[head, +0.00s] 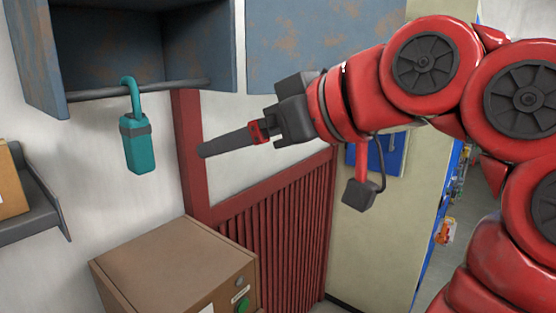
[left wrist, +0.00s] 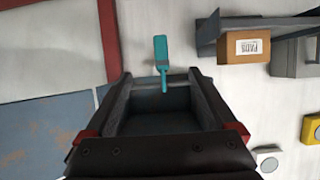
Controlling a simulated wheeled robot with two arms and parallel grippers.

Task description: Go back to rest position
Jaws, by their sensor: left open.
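My left gripper (head: 204,149) shows in the head view at the end of the red arm, which reaches in from the right. It points left, with one finger largely covering the other. In the left wrist view its fingers (left wrist: 162,78) stand apart with nothing between them. A teal hooked block (head: 137,147) hangs from the rail under the open cabinet, left of the fingertips and apart from them. It also shows upside down in the left wrist view (left wrist: 160,52), beyond the fingers. My right gripper is in neither view.
The worn blue cabinet (head: 217,50) is above the gripper. A brown box with a green button (head: 170,258) stands below. A red ribbed panel (head: 282,225) is behind. A shelf (head: 38,210) with a cardboard box (head: 10,185) is at far left.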

